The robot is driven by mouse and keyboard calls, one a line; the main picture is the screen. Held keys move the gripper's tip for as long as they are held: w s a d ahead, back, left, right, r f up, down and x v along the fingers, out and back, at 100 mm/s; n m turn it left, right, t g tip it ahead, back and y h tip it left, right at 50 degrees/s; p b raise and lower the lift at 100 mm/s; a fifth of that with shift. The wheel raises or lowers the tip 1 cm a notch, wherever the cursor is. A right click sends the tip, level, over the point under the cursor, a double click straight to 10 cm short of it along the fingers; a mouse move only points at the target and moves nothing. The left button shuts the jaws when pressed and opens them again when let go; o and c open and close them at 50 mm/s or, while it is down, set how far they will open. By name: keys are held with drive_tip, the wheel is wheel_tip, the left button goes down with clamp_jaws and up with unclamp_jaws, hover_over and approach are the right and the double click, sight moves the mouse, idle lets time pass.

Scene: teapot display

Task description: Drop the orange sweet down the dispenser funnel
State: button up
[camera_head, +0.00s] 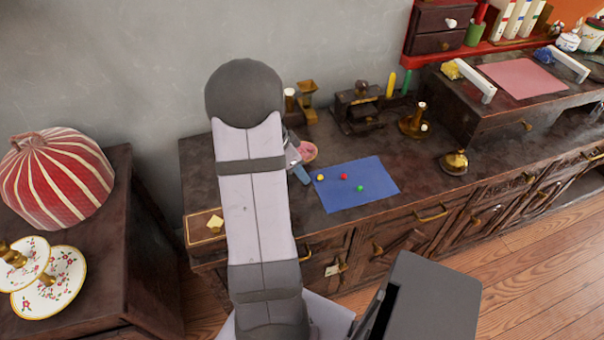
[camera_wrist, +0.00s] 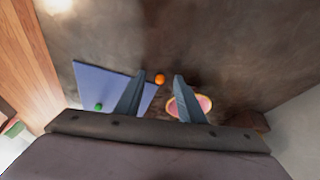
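In the wrist view the orange sweet (camera_wrist: 160,80) shows between my gripper's two fingertips (camera_wrist: 157,80), near a corner of the blue mat. There are gaps to both fingers, so my gripper is open. I cannot tell the sweet's height. In the head view I cannot make it out; my arm covers that area. My gripper (camera_head: 301,173) is low at the mat's left edge there, mostly hidden by my arm. A brass piece with a flared, funnel-like top (camera_head: 307,90) stands behind my arm; it may be the dispenser funnel.
The blue mat (camera_head: 375,200) holds yellow (camera_head: 320,178), red (camera_head: 343,176) and green (camera_head: 360,188) sweets. A pink dish (camera_head: 309,151) sits just behind my gripper. A dark machine (camera_head: 358,112), a brass stand (camera_head: 412,123) and a brass bell (camera_head: 454,163) stand further right.

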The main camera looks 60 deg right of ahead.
clamp_jaws()
idle(0.5)
wheel_tip(320, 180, up, 10)
idle(0.6)
